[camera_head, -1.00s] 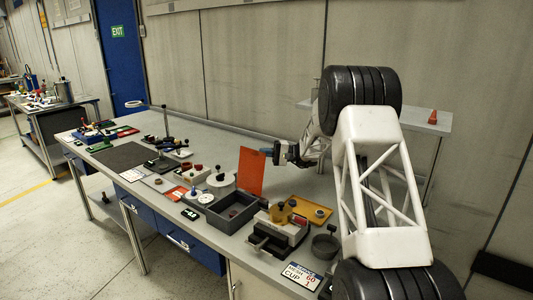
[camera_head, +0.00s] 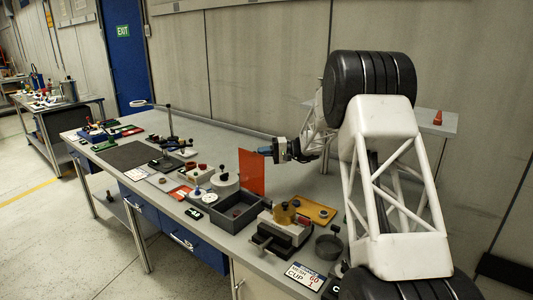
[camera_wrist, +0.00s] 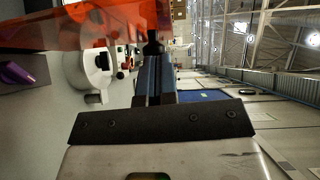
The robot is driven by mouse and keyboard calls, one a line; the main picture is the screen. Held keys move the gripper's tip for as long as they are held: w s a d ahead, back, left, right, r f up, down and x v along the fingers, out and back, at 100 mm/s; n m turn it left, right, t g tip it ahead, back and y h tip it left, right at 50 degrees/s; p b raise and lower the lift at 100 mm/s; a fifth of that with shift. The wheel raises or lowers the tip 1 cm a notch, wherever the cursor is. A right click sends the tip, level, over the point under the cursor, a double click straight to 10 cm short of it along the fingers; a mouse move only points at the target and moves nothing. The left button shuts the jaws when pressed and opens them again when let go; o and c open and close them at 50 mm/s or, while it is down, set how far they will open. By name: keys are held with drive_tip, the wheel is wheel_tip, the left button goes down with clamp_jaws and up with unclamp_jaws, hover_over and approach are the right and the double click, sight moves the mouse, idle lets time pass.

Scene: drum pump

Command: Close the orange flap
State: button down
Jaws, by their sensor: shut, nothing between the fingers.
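The orange flap (camera_head: 251,173) is a flat translucent panel standing upright at the back edge of an open grey box (camera_head: 231,214) on the bench. In the wrist view the flap (camera_wrist: 70,28) fills the top left. My gripper (camera_head: 266,151) is shut and empty, at the right side of the flap near its top. In the wrist view the closed blue fingers (camera_wrist: 154,62) point at the flap's edge, with the dark tips very close to it. I cannot tell whether they touch it.
A grey device with a brass-coloured part (camera_head: 284,214) stands right of the box, with a yellow tray (camera_head: 315,211) behind it and a dark cup (camera_head: 328,246) nearer. A white lidded pot (camera_head: 224,184) stands left of the flap. The bench behind the flap is clear.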

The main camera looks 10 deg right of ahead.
drive_tip(key=s+a+n+t+h, duration=0.1)
drive_tip(key=s+a+n+h, duration=0.4)
drive_tip(key=s+a, duration=0.3)
drive_tip(key=s+a+f+n+t+h, duration=0.2)
drive_tip(key=s+a+f, duration=0.1)
drive_tip(key=f, duration=0.3)
drive_tip(key=s+a+f+n+t+h, duration=0.1)
drive_tip(key=s+a+f+t+h, duration=0.1)
drive_tip(key=f, duration=0.4)
drive_tip(key=shift+s+a+f+n+h, duration=0.15)
drive_tip(key=shift+s+a+n+h, duration=0.35)
drive_tip(key=shift+s+a, duration=0.8)
drive_tip(key=shift+f, duration=0.15)
drive_tip(key=s+d+r, duration=0.2)
drive_tip(key=r, duration=0.3)
drive_tip(key=s+d+r, duration=0.3)
drive_tip(key=r, duration=0.3)
drive_tip(key=shift+s+r, duration=0.15)
drive_tip(key=shift+s, duration=0.2)
